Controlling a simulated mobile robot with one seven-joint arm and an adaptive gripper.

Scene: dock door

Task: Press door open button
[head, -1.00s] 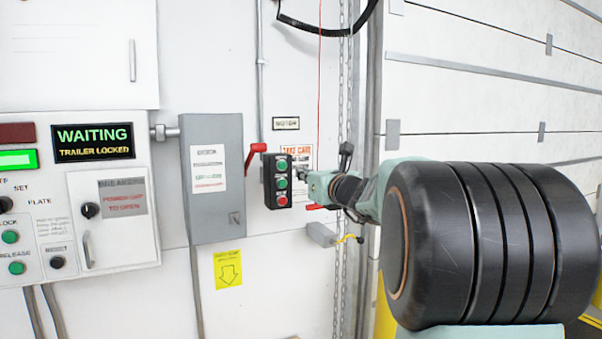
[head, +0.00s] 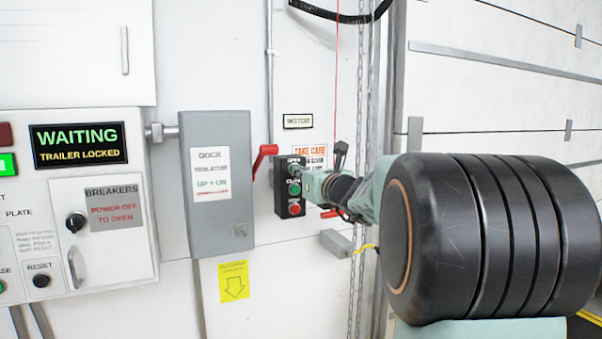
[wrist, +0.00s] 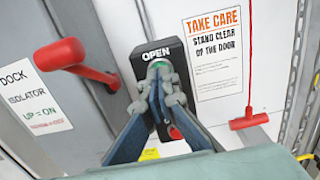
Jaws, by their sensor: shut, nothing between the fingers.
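The black button box (head: 281,207) is on the wall right of the grey isolator box. In the head view its top button is partly covered by my gripper; a green button (head: 294,188) and a red button (head: 294,209) show below. In the wrist view the green top button (wrist: 158,66), under the word OPEN, is just beyond my fingertips. My gripper (wrist: 160,90) is shut and empty, its tips over the lower part of that button. It also shows in the head view (head: 306,178). I cannot tell whether the tips touch the button. The red button (wrist: 175,132) is partly hidden behind my fingers.
The grey isolator box (head: 235,180) with its red lever (head: 264,158) stands close left of the button box. A red pull handle (wrist: 249,121) hangs on a cord at right, near a chain (wrist: 297,75). A control panel (head: 75,180) reads WAITING, TRAILER LOCKED.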

